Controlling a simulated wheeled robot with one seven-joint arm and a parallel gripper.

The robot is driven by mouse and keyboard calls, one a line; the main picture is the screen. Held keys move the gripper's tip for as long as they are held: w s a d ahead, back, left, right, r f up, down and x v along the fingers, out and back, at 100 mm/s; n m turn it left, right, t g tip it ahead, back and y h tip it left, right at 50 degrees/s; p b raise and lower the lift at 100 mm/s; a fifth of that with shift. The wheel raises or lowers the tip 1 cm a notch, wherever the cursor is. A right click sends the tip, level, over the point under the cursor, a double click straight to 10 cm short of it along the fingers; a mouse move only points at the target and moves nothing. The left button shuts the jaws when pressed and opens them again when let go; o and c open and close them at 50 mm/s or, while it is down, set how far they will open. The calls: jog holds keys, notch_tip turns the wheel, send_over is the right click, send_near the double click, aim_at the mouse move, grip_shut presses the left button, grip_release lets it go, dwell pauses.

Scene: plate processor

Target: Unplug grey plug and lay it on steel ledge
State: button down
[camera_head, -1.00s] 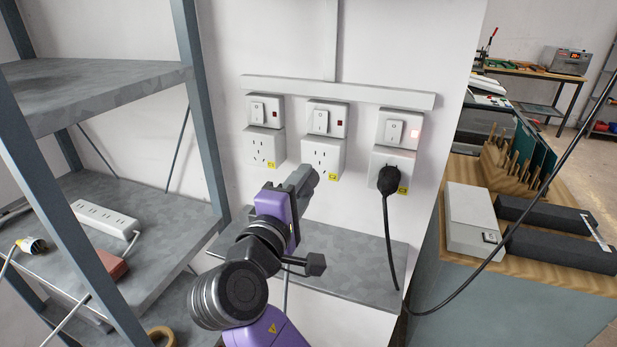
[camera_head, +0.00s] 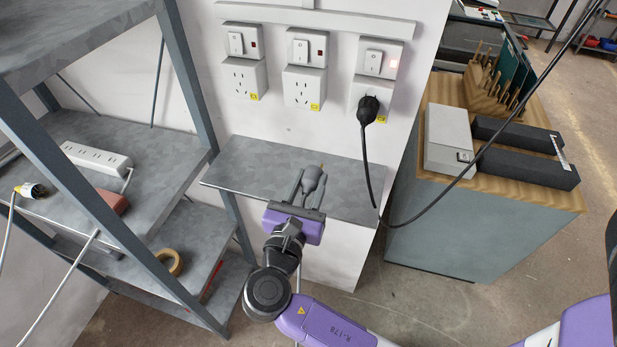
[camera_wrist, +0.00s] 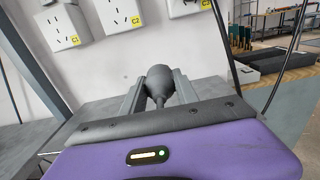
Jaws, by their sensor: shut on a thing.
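My gripper (camera_head: 307,190) is shut on the grey plug (camera_head: 313,174), with one finger on each side of it. The plug is out of its socket, and its prong end points away from me. The plug also shows between the fingers in the wrist view (camera_wrist: 160,80). The steel ledge (camera_head: 345,185) runs along the wall below the sockets. The plug is over or on the ledge; I cannot tell whether it touches. The C2 socket (camera_head: 304,88) is empty.
A black plug (camera_head: 367,108) sits in the right socket, its red light lit, its cable hanging past the ledge's right end. The left socket (camera_head: 243,79) is empty. A shelf rack with a power strip (camera_head: 97,158) stands left. The ledge's left part is clear.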

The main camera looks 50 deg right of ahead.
jog(key=shift+w+d+f+b, duration=0.15)
jog(key=shift+d+f+b, duration=0.3)
jog(key=shift+f, duration=0.25)
jog(key=shift+w+d+f+b, duration=0.15)
jog(key=shift+d+f+b, duration=0.2)
jog(key=shift+f, duration=0.35)
jog(key=d+f+b, duration=0.1)
jog(key=f+b, duration=0.1)
jog(key=w+d+f+b, duration=0.1)
jog(key=d+f+b, duration=0.1)
jog(key=b, duration=0.1)
jog(key=c, duration=0.9)
grip_release()
jog(key=shift+o, duration=0.2)
jog(key=shift+f, duration=0.1)
jog(key=b+v, duration=0.1)
jog(key=v, duration=0.6)
jog(key=shift+a, duration=0.35)
jog(key=shift+s, duration=0.1)
